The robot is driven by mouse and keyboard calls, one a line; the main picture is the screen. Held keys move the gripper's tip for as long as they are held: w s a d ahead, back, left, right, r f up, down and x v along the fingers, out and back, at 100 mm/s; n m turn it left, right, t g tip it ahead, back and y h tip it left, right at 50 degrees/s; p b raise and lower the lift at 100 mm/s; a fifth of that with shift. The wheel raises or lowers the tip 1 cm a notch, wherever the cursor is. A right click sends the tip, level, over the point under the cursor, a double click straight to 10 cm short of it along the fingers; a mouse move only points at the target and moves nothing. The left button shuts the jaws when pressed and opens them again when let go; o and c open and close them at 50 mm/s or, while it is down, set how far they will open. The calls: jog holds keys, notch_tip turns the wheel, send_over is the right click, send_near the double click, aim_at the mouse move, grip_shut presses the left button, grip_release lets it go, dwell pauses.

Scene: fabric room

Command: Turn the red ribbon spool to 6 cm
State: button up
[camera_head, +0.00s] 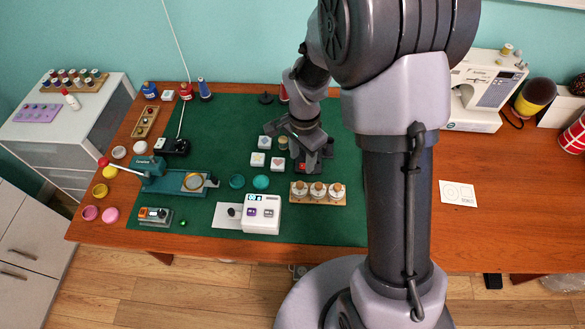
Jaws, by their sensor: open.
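My gripper (309,160) is open and points down at the right part of the green mat. A small dark and red item (301,168) lies right under it, mostly hidden by the fingers. I cannot tell whether this is the ribbon spool or whether the fingers touch it. Another red object (284,92) shows at the back of the mat, partly covered by my arm. A red spool-like piece (186,91) stands at the back left. No centimetre scale can be read in this view.
White square blocks (257,159) stand just left of my gripper. A wooden holder with several jars (318,195) is in front of it. A white device with a display (262,214) and a green press (165,181) stand farther left. A sewing machine (486,92) is at right.

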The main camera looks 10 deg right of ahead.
aim_at(300, 184)
notch_tip(300, 184, down, 12)
jog(key=b, duration=0.3)
jog(key=shift+a+f, duration=0.15)
jog(key=shift+f, duration=0.1)
grip_shut()
